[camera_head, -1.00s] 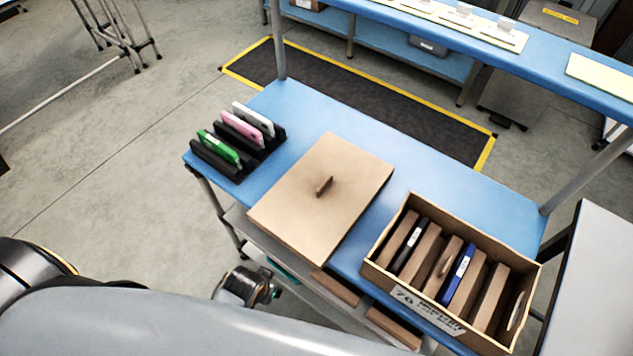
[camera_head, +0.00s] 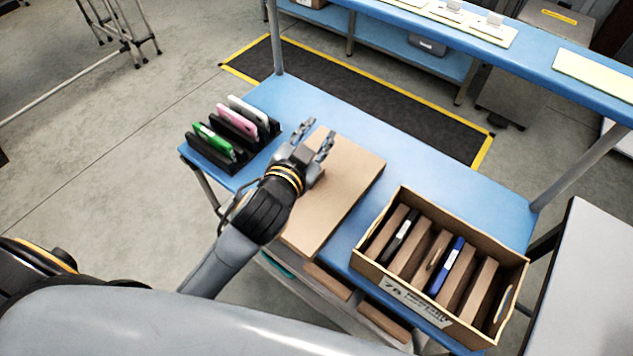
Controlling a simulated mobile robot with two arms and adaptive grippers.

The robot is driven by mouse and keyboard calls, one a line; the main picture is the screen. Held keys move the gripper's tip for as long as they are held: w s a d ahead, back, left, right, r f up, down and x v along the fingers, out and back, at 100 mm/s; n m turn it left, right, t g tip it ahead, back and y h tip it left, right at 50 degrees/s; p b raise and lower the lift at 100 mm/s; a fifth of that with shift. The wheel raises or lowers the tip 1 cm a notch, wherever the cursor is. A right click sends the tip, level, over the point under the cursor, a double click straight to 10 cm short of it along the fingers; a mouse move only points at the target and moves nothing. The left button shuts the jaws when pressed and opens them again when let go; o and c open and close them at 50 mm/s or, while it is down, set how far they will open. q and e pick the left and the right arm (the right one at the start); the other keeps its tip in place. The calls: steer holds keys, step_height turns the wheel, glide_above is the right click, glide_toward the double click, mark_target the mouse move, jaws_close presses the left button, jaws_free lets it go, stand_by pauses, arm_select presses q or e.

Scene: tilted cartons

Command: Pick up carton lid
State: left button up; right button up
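The carton lid (camera_head: 345,185) is a flat tan cardboard panel on the blue table, left of the open carton. My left gripper (camera_head: 317,140) is over the lid's upper left part. Its two fingers are spread, with a gap between the tips, and I see nothing held in them. My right gripper is not in view.
The open carton (camera_head: 368,262) holds several brown dividers and dark and blue devices. A black rack (camera_head: 212,158) with green, pink and white phones stands at the table's left end. The blue table (camera_head: 440,175) is bare behind the carton. A post (camera_head: 575,170) rises at its right corner.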

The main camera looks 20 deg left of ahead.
arm_select(q)
steer(key=d+r+m+t+h, duration=0.2)
steer(key=d+r+m+h, duration=1.15)
steer(key=r, duration=0.35)
steer(key=s+d+m+g+h, duration=0.55)
steer(key=d+m+g, duration=0.35)
steer(key=m+g, duration=0.3)
steer(key=m+g+y, duration=0.5)
steer(key=m+y, duration=0.4)
steer(key=y, duration=1.1)
glide_above(317, 183)
step_height(317, 183, down, 19)
steer(key=f, duration=0.2)
steer(key=f+p, duration=0.1)
steer(key=f, duration=0.2)
steer(key=a+f+p, duration=0.1)
steer(key=f, duration=0.3)
steer(key=f+p, duration=0.1)
steer(key=f, duration=0.1)
steer(key=f+p, duration=0.1)
steer(key=shift+s+d+f, duration=0.1)
steer(key=shift+d+f, duration=0.15)
steer(key=shift+d, duration=0.05)
steer(key=shift+f, duration=0.6)
jaws_close()
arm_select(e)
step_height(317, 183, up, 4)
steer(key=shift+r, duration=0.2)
